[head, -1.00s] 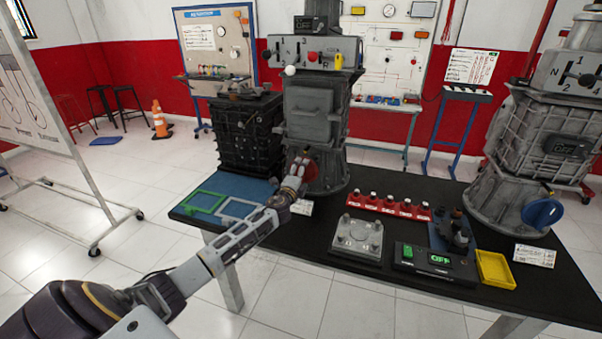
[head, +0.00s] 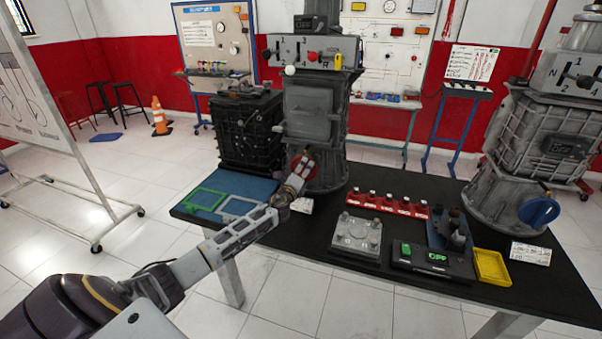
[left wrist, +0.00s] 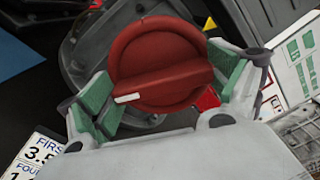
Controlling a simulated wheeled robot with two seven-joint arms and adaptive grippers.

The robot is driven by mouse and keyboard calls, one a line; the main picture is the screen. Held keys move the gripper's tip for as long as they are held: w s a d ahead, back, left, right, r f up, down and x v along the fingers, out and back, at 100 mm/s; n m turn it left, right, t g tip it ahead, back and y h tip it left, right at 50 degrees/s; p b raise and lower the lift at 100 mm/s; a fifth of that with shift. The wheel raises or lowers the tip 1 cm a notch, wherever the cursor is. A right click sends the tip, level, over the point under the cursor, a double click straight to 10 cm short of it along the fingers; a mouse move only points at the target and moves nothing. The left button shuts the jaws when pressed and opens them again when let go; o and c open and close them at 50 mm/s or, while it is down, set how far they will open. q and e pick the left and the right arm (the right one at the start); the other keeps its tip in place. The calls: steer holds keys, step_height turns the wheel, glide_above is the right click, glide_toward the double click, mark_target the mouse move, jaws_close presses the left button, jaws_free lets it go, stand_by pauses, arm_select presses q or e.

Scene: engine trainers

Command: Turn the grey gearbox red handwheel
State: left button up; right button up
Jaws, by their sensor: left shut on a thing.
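The red handwheel (left wrist: 165,50) is a round disc with a raised bar across it and a white mark at the bar's left end. In the left wrist view it sits between the green-padded fingers of my left gripper (left wrist: 165,95), which is shut on it. The bar lies slightly tilted, its white end lower. In the head view the left gripper (head: 298,177) reaches the handwheel low on the front of the grey gearbox (head: 314,112), covering most of the wheel. My right gripper is in neither view.
The black table (head: 295,240) holds a row of red-based pieces (head: 390,204), a metal block (head: 358,236), a black display box (head: 432,262) and a yellow tray (head: 492,266). A second grey gearbox with a blue handwheel (head: 539,211) stands at right. Green and grey frames lie left of the gripper.

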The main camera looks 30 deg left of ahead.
arm_select(q)
steer(key=shift+d+f, duration=0.1)
steer(key=o, duration=0.7)
steer(key=shift+o, duration=0.2)
steer(key=shift+v, duration=0.75)
steer(key=v, duration=1)
steer(key=shift+s, duration=0.25)
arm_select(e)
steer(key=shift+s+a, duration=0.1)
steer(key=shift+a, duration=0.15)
